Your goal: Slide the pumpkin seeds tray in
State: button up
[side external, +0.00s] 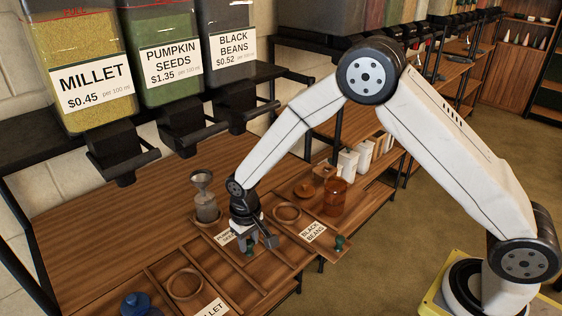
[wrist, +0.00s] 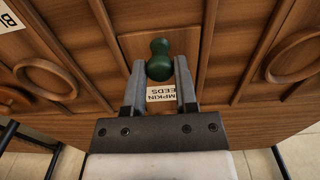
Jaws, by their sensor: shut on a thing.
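The pumpkin seeds tray is a wooden slide with a white label (side external: 226,238), partly covered by my gripper in the side view. The label also shows upside down in the wrist view (wrist: 162,94). Its dark green knob (wrist: 159,60) stands between my fingers. My gripper (wrist: 159,72) is shut on this knob; it points down at the tray in the side view (side external: 259,247). A glass jar with a metal funnel (side external: 205,200) stands upright at the tray's far end, in front of the pumpkin seeds dispenser (side external: 170,55).
The black beans tray (side external: 313,232) lies to the right, with an empty ring and a green knob. The millet tray (side external: 212,308) lies to the left. An amber jar (side external: 335,197) stands behind the black beans tray. A blue object (side external: 136,304) is at the lower left.

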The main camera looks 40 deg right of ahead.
jog(key=shift+w, duration=2.8)
jog(key=o, duration=1)
jog(key=shift+r, duration=3.5)
jog(key=shift+s, duration=0.1)
